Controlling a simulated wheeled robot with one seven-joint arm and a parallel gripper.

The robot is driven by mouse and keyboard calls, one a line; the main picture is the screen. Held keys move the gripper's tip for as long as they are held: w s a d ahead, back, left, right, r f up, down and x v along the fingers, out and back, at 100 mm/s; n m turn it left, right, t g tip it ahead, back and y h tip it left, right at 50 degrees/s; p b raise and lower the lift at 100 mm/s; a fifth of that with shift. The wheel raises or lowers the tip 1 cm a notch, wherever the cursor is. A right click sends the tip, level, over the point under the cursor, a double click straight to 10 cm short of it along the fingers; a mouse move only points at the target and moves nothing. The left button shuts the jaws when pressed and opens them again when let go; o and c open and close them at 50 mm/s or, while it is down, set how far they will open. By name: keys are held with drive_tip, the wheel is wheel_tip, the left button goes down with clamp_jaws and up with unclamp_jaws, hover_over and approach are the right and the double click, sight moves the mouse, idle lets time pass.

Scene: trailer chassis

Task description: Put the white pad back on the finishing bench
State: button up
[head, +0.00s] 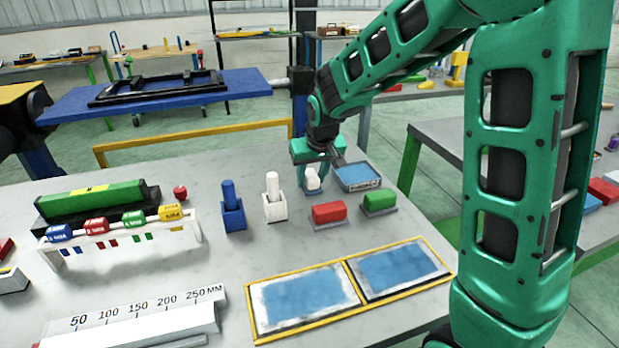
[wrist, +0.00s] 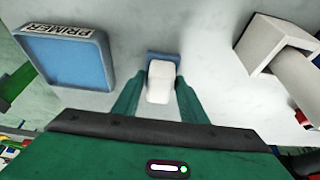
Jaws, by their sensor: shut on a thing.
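My gripper (head: 312,165) points down over the back right of the grey bench (head: 225,265). It is shut on a white block-like piece, which I take as the white pad (head: 312,180). In the wrist view the white pad (wrist: 161,82) sits between the two green fingers (wrist: 158,95). A small blue part (wrist: 163,56) shows at its far end. I cannot tell whether this belongs to the pad or lies beneath it. The pad is at or just above the bench top; contact is unclear.
A blue PRIMER tray (head: 358,175) stands close right of my gripper. A white holder (head: 274,208) and a blue holder (head: 233,215) stand left. Red (head: 328,211) and green (head: 379,199) blocks are in front. A yellow-framed panel pair (head: 350,288) lies nearer.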

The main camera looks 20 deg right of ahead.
drive_tip(key=o, duration=1.3)
drive_tip(key=v, duration=1.2)
drive_tip(key=s+d+f+m+g+h, duration=0.1)
drive_tip(key=s+d+m+g, duration=0.15)
drive_tip(key=s+d, duration=1)
drive_tip(key=s+d+f+m, duration=0.1)
drive_tip(key=s, duration=0.6)
drive_tip(key=s+d+f+m+g, duration=0.1)
drive_tip(key=s+d+f, duration=0.1)
drive_tip(key=s, duration=0.5)
drive_tip(key=s+d+f+m+g+y, duration=0.1)
drive_tip(key=s+f+m, duration=0.1)
drive_tip(key=s, duration=0.4)
drive_tip(key=shift+s+d, duration=0.4)
